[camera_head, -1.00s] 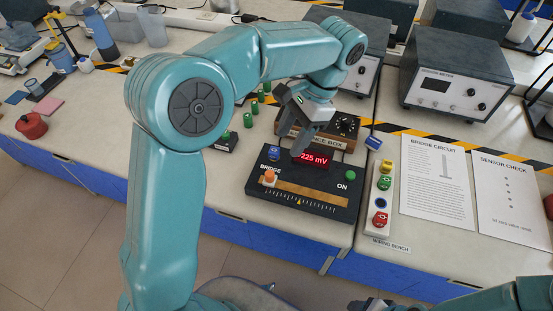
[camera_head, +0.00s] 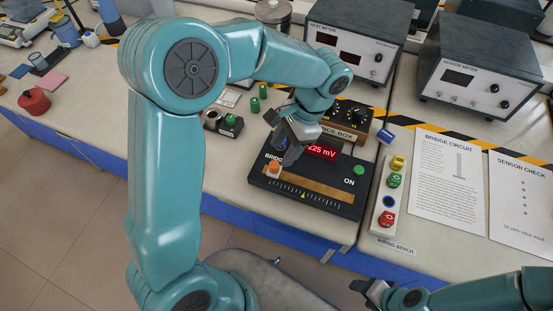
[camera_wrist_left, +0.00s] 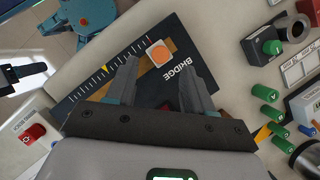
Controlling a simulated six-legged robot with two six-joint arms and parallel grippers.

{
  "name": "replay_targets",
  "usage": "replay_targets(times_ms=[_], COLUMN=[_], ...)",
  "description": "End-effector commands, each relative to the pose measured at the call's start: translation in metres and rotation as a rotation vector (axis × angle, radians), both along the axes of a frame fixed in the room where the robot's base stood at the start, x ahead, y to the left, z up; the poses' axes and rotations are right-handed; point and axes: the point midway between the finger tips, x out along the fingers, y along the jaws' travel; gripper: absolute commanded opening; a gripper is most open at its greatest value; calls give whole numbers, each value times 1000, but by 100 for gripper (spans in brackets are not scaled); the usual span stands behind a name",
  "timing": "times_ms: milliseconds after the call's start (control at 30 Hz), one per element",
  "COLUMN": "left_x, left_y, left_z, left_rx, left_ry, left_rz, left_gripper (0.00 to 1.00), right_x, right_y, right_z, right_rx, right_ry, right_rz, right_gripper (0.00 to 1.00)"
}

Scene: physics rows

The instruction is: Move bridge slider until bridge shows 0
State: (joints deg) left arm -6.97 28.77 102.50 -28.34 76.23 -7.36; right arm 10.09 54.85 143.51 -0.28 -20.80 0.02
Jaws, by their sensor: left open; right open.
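The black bridge box (camera_head: 335,203) stands on the bench with a red display (camera_head: 321,151) reading 225 mV; a minus sign cannot be made out. Its orange slider knob (camera_head: 274,168) sits at the left end of the tan track (camera_head: 315,188). A yellow pointer mark (camera_head: 303,195) is near the middle of the scale. My left gripper (camera_head: 283,158) is open above the box's left part, close to the knob. In the left wrist view the orange knob (camera_wrist_left: 159,53) shows between and just beyond the open fingertips (camera_wrist_left: 155,70). My right gripper (camera_head: 370,289) is open and empty at the bottom.
A balance box (camera_head: 345,121) stands just behind the bridge box. A wiring strip (camera_head: 386,205) with coloured terminals lies to its right, beside a bridge circuit sheet (camera_head: 443,175). Green cylinders (camera_head: 255,105) stand behind left. The bench before the box is clear.

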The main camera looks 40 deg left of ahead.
Motion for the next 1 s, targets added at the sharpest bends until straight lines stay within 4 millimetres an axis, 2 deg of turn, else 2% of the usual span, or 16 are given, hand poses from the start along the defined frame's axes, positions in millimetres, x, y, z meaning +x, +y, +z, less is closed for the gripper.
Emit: replay_targets(times_ms=[100, 300, 667, 833, 1000], left_x=[-8, -14, -15, -15, -15], left_y=[5, 11, 12, 12, 11], left_z=[-24, -47, -53, -53, -52], left_rx=[1, 1, 0, 0, 1], left_ry=[4, 2, 0, 0, 1], left_rz=[2, 1, 1, 1, 0], left_gripper=[52, 52, 52, 0, 0], right_x=[0, 0, 0, 0, 0], right_y=[0, 0, 0, 0, 0], right_z=[-1, -1, -1, -1, -1], right_rx=[0, 0, 0, 0, 0], right_ry=[0, 0, 0, 0, 0], right_rz=[0, 0, 0, 0, 0], right_gripper=[60, 60, 60, 60, 60])
